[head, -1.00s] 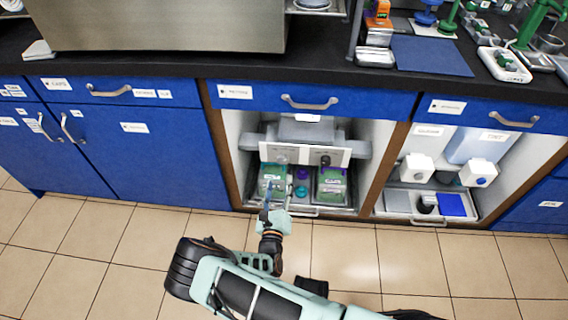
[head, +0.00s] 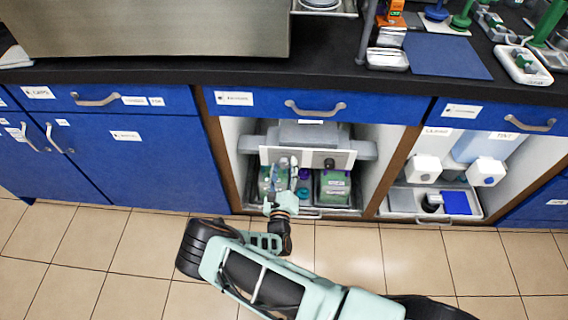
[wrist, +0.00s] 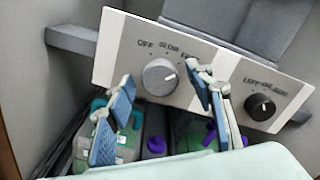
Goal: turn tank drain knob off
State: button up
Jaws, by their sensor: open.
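A white control panel (wrist: 215,75) fills the upper wrist view; the panel also shows in the head view (head: 309,154), inside the open middle bay. On its left is a round grey knob (wrist: 160,77) with OFF and what reads as SLOW and FAST around it. I cannot tell surely where it points. On its right is a black knob (wrist: 261,106), which also shows in the head view (head: 329,163). My gripper (wrist: 160,80) is open and empty, its fingers on either side of the grey knob in the picture. Contact cannot be told.
The bay's walls and the blue drawer (head: 315,106) above bound the space. The right bay holds white boxes with knobs (head: 487,172) and a tray. The floor in front is clear.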

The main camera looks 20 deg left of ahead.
jog(key=c, duration=1.2)
jog(key=shift+o, duration=0.2)
jog(key=shift+n, duration=0.4)
jog(key=n+b, duration=0.1)
jog(key=n, duration=0.2)
jog(key=shift+n, duration=0.3)
jog(key=n, duration=0.4)
jog(key=shift+a+n+b, duration=0.1)
jog(key=shift+n+b, duration=0.2)
jog(key=shift+b, duration=0.1)
jog(key=n+b, duration=0.1)
jog(key=n, duration=0.3)
jog(key=shift+n+b, duration=0.35)
jog(key=shift+n, duration=2.15)
